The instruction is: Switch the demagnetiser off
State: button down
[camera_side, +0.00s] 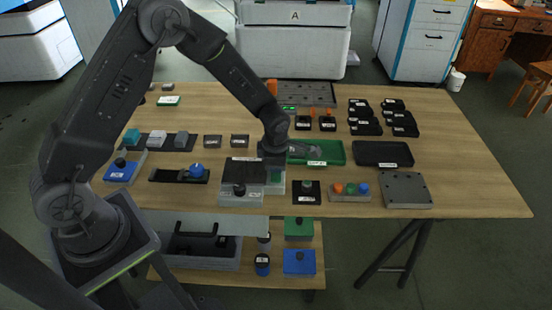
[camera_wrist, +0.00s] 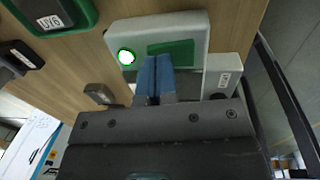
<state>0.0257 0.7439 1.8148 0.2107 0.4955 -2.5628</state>
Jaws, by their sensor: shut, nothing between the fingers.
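A light grey box with a green panel, which I take to be the demagnetiser (camera_wrist: 188,28), lies under my gripper in the wrist view. A round white lamp in a green ring glows on its left part. In the side view the grey box (camera_side: 276,189) stands at the table's front middle, beside a black-topped part with a black knob.
A small black button box (camera_side: 306,198) and a grey block with coloured buttons (camera_side: 349,198) stand right. A blue-knobbed fixture (camera_side: 166,176) is at left. Bare table shows at far right.

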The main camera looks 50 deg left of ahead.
dwell(0.3)
jog(key=shift+a+f+g+h, duration=0.15)
jog(key=shift+f+g+h, duration=0.25)
jog(key=shift+g, duration=0.2)
jog(key=shift+s, duration=0.15)
jog(key=shift+s+d+r, duration=0.15)
jog(key=shift+s+d, duration=0.35)
jog(key=shift+d, duration=0.1)
notch_tip(320, 180, up, 14)
jog(key=s+d, duration=0.1)
jog(key=shift+d, duration=0.15)
dwell(0.3)
